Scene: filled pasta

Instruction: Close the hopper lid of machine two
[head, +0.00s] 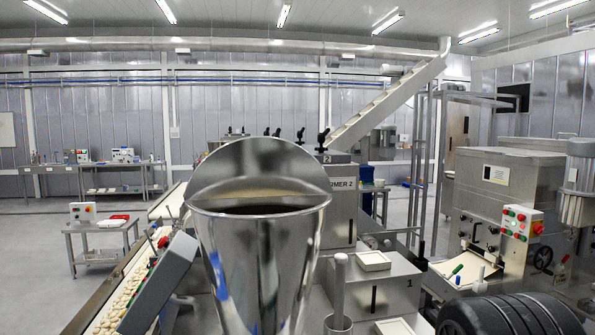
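A large shiny steel hopper (262,265) stands close in front of me, tapering downward. Its round steel lid (250,165) is raised, tilted up at the back of the rim, so the hopper mouth is open. The inside looks dark below a pale band. My gripper is not in view.
A conveyor with pale pasta pieces (118,300) and a tilted control box (160,285) lie left of the hopper. An upright rod in a cup (340,280) and a small white tray (373,261) stand to its right. Black ribbed shapes fill the lower right.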

